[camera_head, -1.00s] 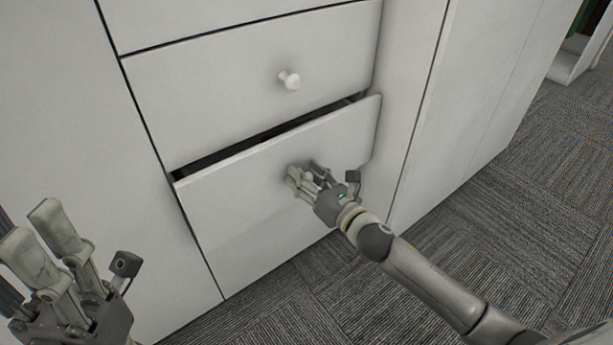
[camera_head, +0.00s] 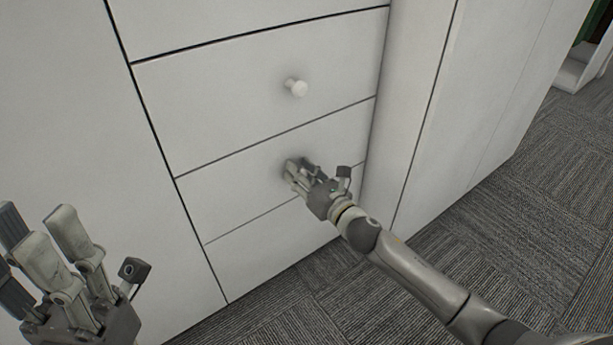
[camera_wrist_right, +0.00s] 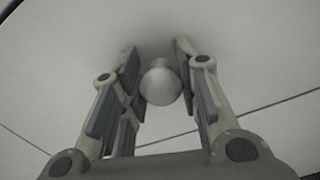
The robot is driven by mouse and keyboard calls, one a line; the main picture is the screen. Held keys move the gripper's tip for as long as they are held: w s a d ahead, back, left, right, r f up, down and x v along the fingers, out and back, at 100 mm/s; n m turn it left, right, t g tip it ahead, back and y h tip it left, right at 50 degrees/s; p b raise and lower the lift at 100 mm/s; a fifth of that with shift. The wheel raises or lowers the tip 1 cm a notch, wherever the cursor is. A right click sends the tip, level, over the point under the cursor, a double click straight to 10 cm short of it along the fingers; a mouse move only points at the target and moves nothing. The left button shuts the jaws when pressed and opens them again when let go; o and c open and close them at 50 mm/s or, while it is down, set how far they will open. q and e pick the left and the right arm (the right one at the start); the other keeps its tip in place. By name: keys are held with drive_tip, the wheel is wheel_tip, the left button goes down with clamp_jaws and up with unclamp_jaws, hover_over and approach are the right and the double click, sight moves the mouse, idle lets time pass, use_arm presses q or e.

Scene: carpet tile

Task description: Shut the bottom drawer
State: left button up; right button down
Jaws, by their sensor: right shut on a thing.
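The bottom drawer (camera_head: 235,185) is a plain white front below another drawer. It sits level with the cabinet face, with only a thin dark seam along its top edge. Its round pale knob (camera_wrist_right: 160,85) shows between the fingers in the right wrist view. My right gripper (camera_head: 293,172) is at the drawer front, shut on the knob, and hides most of it in the head view. In the right wrist view my right gripper (camera_wrist_right: 156,52) has a finger on either side of the knob. My left gripper (camera_head: 40,240) is at the lower left, open and empty, away from the drawer.
The upper drawer (camera_head: 240,95) with its own knob (camera_head: 296,88) is shut. A white panel (camera_head: 250,245) lies below the bottom drawer. Grey carpet (camera_head: 480,240) is clear on the right. A white shelf unit (camera_head: 580,70) stands at the far right.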

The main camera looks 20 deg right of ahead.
drive_tip(key=c, duration=1.5)
unclamp_jaws()
drive_tip(key=shift+w+d+r, duration=0.1)
drive_tip(key=shift+w+r, duration=0.05)
drive_tip(key=o, duration=0.4)
drive_tip(key=shift+w+a, duration=0.1)
drive_tip(key=shift+a, duration=0.1)
drive_tip(key=v, duration=1.2)
